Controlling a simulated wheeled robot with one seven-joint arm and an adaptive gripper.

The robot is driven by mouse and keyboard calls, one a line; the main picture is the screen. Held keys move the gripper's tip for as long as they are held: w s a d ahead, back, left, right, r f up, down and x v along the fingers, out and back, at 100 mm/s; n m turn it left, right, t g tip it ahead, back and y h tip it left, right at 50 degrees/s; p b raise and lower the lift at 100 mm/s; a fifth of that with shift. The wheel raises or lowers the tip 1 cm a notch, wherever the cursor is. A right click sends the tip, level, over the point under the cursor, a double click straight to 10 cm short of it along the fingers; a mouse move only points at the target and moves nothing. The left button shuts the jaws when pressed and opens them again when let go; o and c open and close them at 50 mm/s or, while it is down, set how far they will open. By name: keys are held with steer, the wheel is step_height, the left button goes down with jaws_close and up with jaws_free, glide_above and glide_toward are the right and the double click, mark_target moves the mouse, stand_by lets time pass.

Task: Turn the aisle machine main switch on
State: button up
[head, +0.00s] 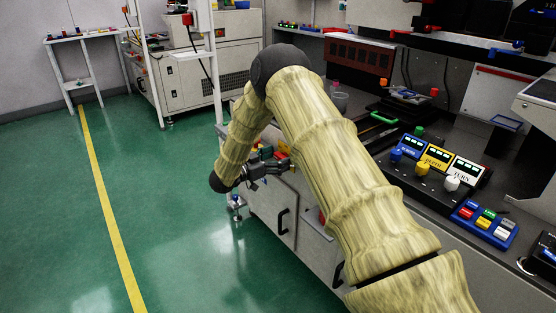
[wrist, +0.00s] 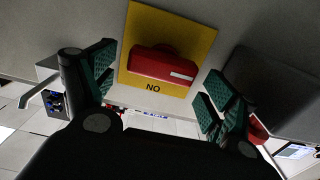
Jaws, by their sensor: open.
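In the wrist view a red switch handle (wrist: 163,65) with a pale label lies slightly tilted across a yellow plate (wrist: 200,32) on a grey panel. The letters "NO" read below the handle in this picture. My gripper (wrist: 157,90) is open, with one green-padded finger on each side of the plate. The handle is in the gap between the fingers, and I see no contact. In the head view my gripper (head: 280,168) is beside the workbench front, partly behind my arm. Small red and yellow bits show near it; I cannot tell if they are the switch.
A bench (head: 310,230) with drawers runs along the right. On it are a control box (head: 430,165) with blue, yellow and white knobs and a blue button box (head: 484,224). A white machine (head: 190,82) and small table (head: 80,38) stand behind. Green floor at left is clear.

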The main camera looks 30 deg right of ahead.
steer(key=shift+d, duration=0.35)
steer(key=shift+c, duration=0.2)
steer(key=c, duration=1)
